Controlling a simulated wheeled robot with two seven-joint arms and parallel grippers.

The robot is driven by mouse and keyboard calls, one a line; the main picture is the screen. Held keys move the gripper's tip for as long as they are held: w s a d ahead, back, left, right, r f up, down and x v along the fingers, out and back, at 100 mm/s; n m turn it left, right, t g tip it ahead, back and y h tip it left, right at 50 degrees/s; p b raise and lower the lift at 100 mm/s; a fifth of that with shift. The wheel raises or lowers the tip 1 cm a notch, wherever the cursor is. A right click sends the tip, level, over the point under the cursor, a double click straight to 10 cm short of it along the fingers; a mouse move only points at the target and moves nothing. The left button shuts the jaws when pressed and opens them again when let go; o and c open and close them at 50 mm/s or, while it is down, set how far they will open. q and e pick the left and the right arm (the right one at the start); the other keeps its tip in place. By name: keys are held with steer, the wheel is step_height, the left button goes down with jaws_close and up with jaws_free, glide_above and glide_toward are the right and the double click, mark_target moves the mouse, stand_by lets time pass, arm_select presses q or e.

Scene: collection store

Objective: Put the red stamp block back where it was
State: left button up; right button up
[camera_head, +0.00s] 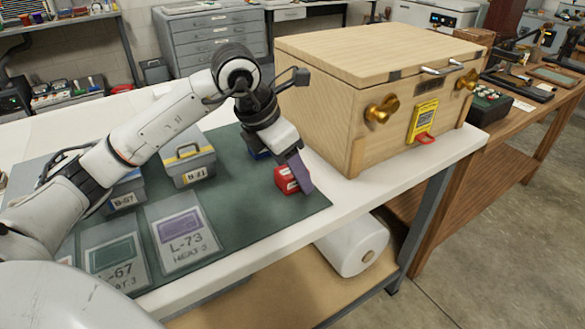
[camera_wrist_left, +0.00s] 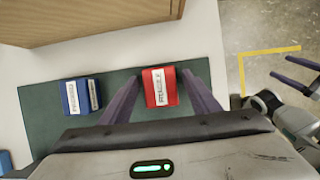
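The red stamp block (camera_head: 286,180) stands on the dark green mat (camera_head: 235,220) near its right end, with a white label on it. My left gripper (camera_head: 300,172) reaches down at it. In the left wrist view the red block (camera_wrist_left: 160,88) lies between the two purple fingers of my left gripper (camera_wrist_left: 160,80), with a narrow gap on each side. That gripper is open. A blue stamp block (camera_wrist_left: 80,95) stands on the mat to the left; the arm mostly hides it in the head view. My right gripper (camera_wrist_left: 290,66) shows open and empty, off the table.
A large wooden crate (camera_head: 335,115) with brass knobs and a yellow tag stands close behind the red block. Grey boxes, one marked B-41 (camera_head: 187,165), and cards such as L-73 (camera_head: 183,238) occupy the mat's left part. The white table edge (camera_head: 350,205) is near.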

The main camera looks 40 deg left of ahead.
arm_select(q)
steer(key=shift+r, duration=0.25)
steer(key=p+v, duration=0.1)
steer(key=v, duration=1)
steer(key=shift+s+r, duration=0.25)
steer(key=shift+r, duration=0.1)
steer(key=shift+a, duration=0.1)
